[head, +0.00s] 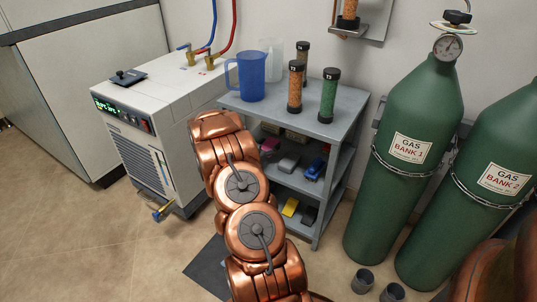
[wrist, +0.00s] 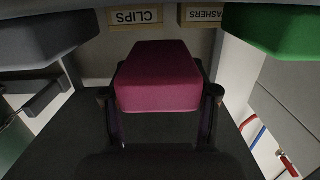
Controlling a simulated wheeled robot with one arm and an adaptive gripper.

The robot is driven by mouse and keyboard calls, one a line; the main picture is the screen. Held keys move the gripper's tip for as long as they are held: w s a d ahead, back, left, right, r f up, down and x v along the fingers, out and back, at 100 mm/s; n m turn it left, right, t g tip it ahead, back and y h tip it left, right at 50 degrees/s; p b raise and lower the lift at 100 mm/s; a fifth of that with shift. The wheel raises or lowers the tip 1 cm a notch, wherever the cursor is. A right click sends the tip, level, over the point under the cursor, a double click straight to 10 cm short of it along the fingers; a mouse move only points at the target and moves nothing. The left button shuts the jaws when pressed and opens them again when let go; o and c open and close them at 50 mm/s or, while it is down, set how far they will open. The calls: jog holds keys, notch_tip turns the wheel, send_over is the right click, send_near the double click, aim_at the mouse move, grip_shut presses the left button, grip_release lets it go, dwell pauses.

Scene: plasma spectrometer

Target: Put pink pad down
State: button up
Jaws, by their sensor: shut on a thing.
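The pink pad (wrist: 158,78) is a dark pink block with rounded edges, in the middle of the wrist view. My gripper (wrist: 159,95) is shut on it, with one dark finger at each side. The picture is upside down, as the labels show. The pad also shows in the head view (head: 270,145), at the left of the grey shelf unit's (head: 343,112) middle level. In the head view my arm hides the gripper. I cannot tell whether the pad touches the shelf.
In the wrist view a grey pad (wrist: 45,35) and a green pad (wrist: 262,30) flank the pink one, with CLIPS (wrist: 134,17) and WASHERS (wrist: 204,14) labels behind. A blue pad (head: 315,168) is on the same shelf. A blue jug (head: 250,78) stands on top.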

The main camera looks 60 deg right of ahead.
jog(key=shift+f+b, duration=0.85)
jog(key=shift+f, duration=0.9)
jog(key=shift+f, duration=0.15)
jog(key=o, duration=1)
